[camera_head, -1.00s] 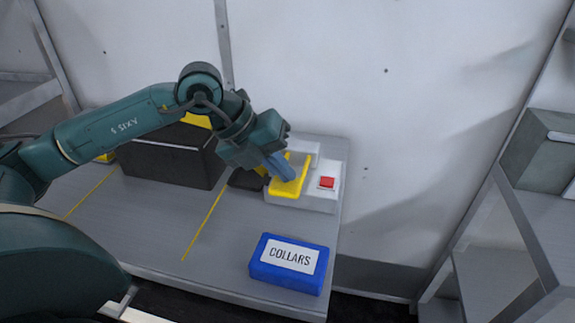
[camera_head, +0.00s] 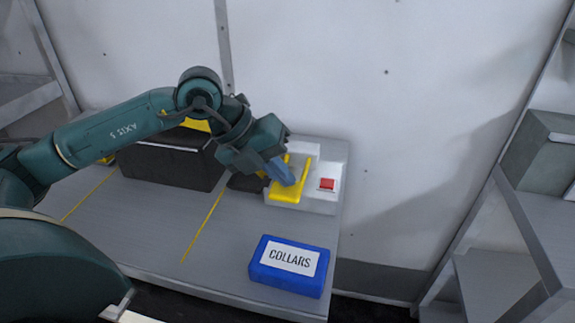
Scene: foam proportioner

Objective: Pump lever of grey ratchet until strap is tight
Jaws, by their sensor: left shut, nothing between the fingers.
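My left gripper (camera_head: 284,176) is shut with nothing between its fingers. Its blue-grey fingers point down and right, over a yellow U-shaped part (camera_head: 287,193) on a light grey device (camera_head: 316,203) at the back right of the bench. The fingertips look close to the yellow part; I cannot tell whether they touch it. The device has a red button (camera_head: 327,184) on its right side. I cannot make out a strap, and I cannot tell whether this device is the grey ratchet. My right gripper is not in view.
A grey bench (camera_head: 160,235) carries a blue box labelled COLLARS (camera_head: 290,264) at its front right. A dark case (camera_head: 170,166) stands at the back, behind my left arm. Grey shelving (camera_head: 545,215) is at the right. The bench middle is clear.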

